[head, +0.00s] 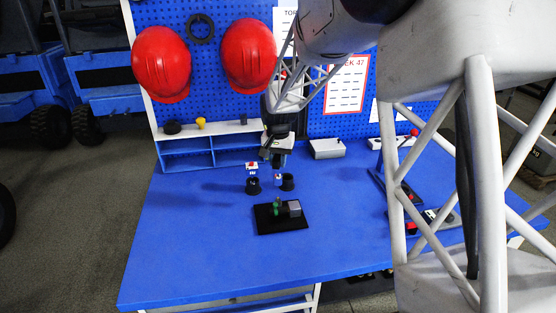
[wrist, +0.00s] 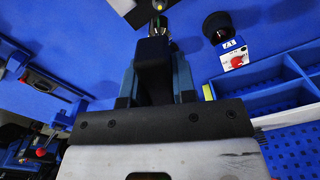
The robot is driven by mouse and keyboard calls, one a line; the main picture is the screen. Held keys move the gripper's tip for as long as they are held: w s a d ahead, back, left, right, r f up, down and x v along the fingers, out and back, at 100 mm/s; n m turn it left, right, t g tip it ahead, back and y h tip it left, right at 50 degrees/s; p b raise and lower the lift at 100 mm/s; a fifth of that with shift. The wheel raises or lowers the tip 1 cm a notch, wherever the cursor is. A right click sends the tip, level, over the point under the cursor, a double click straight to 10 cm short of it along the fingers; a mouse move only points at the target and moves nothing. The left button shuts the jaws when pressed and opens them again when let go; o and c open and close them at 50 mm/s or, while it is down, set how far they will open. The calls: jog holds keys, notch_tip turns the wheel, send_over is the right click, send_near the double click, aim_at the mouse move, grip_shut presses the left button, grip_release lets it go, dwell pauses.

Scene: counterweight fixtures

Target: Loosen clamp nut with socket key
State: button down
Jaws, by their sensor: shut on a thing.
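My gripper (head: 277,160) hangs over the table behind the black base plate (head: 264,224), shut on a socket key (head: 278,179), of which a small pale part with red and blue shows below the fingers. The key is beside the right black holder cup (head: 288,183); I cannot tell whether they touch. In the wrist view a dark body fills the space between the fingers (wrist: 155,75). The clamp, a green piece (head: 277,206) and a grey block (head: 295,208), sits on the plate. The clamp nut is too small to make out.
A second key with a red top and white label (head: 252,168) stands at the left black cup (head: 253,187); it also shows in the wrist view (wrist: 235,58). Blue shelves (head: 200,153) stand behind. A grey box (head: 327,148) is at the back. The table's front left is clear.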

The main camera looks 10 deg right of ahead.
aim_at(278, 175)
jog(key=shift+f, duration=0.1)
jog(key=shift+f, duration=2.45)
jog(key=shift+f, duration=1.6)
dwell(0.3)
jog(key=shift+n, duration=0.7)
